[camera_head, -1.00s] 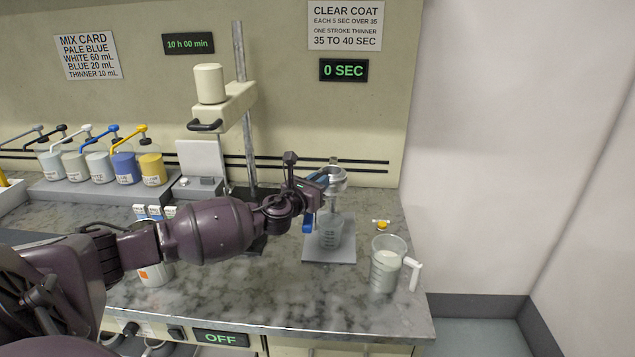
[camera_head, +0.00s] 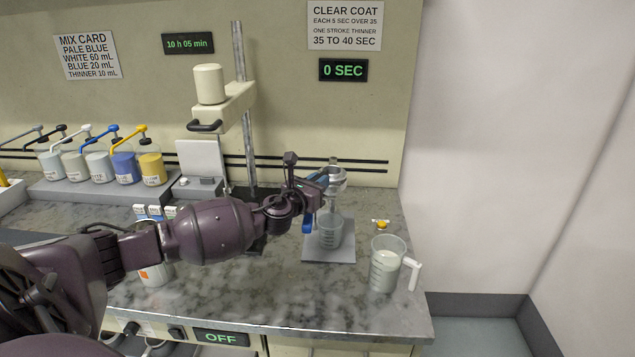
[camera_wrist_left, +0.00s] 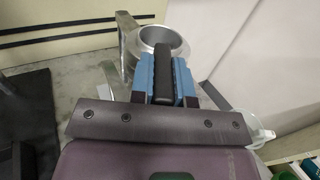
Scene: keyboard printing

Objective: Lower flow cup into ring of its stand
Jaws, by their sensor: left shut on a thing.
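The metal flow cup (camera_head: 338,174) is at the stand, above a clear beaker (camera_head: 329,232). In the left wrist view the cup (camera_wrist_left: 158,42) shows its round open rim, and a dark handle runs from it between my blue finger pads. My left gripper (camera_head: 318,184) is shut on this handle; it also shows in the left wrist view (camera_wrist_left: 164,80). The stand's grey base plate (camera_head: 345,254) lies on the counter under the beaker. The stand's ring is mostly hidden, and I cannot tell whether the cup is seated in it. My right gripper is out of view.
A clear jug of pale liquid (camera_head: 386,266) with a white handle stands right of the stand. A small yellow-topped item (camera_head: 381,225) lies behind it. The mixer on its pole (camera_head: 243,110) stands to the left.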

